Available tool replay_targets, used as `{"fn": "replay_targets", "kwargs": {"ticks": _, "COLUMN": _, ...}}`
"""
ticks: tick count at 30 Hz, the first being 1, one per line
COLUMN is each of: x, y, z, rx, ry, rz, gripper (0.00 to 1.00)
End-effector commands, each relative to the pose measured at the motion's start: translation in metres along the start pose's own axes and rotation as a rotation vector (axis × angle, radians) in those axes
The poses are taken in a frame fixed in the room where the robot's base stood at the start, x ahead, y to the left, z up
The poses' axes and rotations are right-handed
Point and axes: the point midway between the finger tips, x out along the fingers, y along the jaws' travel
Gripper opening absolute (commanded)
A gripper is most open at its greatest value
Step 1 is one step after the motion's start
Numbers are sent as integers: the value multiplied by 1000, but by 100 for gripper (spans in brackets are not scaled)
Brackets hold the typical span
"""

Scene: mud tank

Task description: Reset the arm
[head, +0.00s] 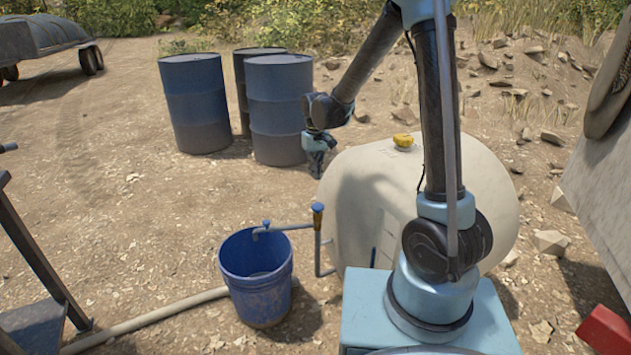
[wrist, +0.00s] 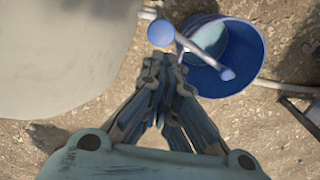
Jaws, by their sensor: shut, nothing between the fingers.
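My gripper (head: 317,168) is in the air in the head view, near the left end of the cream tank (head: 448,165) and in front of the blue barrels. It is shut and empty. In the wrist view my gripper (wrist: 162,62) points toward the ground, its fingertips together. The blue tap handle (wrist: 161,33) appears just beyond the fingertips there, apart from them as far as I can tell. In the head view the tap (head: 318,208) stands on a pipe below the gripper. Part of the tank is hidden behind my arm.
A blue bucket (head: 256,285) stands on the ground under the tap's spout. Blue barrels (head: 279,105) stand behind. A pale hose (head: 150,318) runs along the ground from the bucket. A dark metal frame (head: 40,250) is at left. Bare ground (head: 110,190) is free at left centre.

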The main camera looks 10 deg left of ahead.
Motion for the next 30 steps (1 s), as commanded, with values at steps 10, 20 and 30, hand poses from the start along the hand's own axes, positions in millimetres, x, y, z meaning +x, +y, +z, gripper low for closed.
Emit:
{"fn": "replay_targets", "kwargs": {"ticks": 10, "x": -7, "y": 0, "z": 0, "rx": 1, "ry": 0, "rz": 0, "gripper": 0}}
{"fn": "replay_targets", "kwargs": {"ticks": 20, "x": -20, "y": 14, "z": 15, "rx": 26, "ry": 7, "rz": 0, "gripper": 0}}
{"fn": "replay_targets", "kwargs": {"ticks": 30, "x": -68, "y": 64, "z": 86, "rx": 132, "ry": 40, "rz": 4, "gripper": 0}}
